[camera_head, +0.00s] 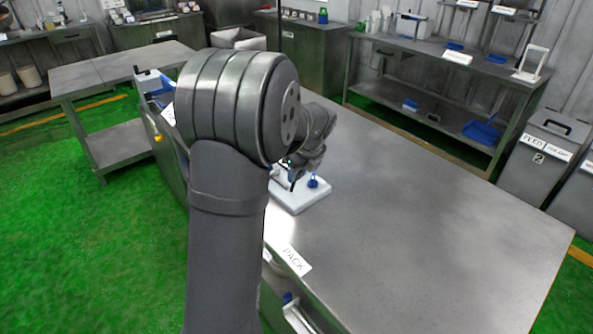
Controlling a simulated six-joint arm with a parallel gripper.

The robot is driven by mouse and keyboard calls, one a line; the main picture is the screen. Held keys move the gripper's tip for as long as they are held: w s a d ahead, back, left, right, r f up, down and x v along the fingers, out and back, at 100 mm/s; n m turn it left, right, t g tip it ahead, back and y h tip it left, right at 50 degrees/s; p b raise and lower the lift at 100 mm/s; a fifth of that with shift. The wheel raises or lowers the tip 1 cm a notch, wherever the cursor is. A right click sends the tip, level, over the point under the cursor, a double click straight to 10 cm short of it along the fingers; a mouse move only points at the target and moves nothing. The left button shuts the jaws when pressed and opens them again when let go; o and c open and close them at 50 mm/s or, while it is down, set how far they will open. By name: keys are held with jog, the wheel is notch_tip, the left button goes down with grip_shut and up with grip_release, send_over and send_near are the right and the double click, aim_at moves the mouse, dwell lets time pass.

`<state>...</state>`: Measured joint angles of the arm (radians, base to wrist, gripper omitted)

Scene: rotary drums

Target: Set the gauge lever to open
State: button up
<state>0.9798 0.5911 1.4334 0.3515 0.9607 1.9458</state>
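A white flat base (303,199) lies on the metal table, just right of my arm. A small blue knob (313,181) stands on it, and more blue shows at its left, partly behind my gripper. No part of it can be clearly made out as a gauge lever at this size. My gripper (292,181) points down over the back left part of the base, close to the blue parts. Whether it touches them, and whether its fingers are open or shut, cannot be told. My arm hides the table left of the base.
The metal table (440,220) is bare to the right of the base. A "PACK" label (291,259) is at its front left edge. Shelves (440,75) with blue trays stand behind, and grey bins (545,155) at the right. A lower bench (115,70) stands at the left.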

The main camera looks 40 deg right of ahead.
jog(key=o, duration=0.4)
jog(key=shift+f, duration=0.1)
jog(key=v, duration=1.7)
jog(key=shift+s+r, duration=0.2)
jog(key=shift+f, duration=0.15)
jog(key=x, duration=1.7)
jog(key=shift+w, duration=0.25)
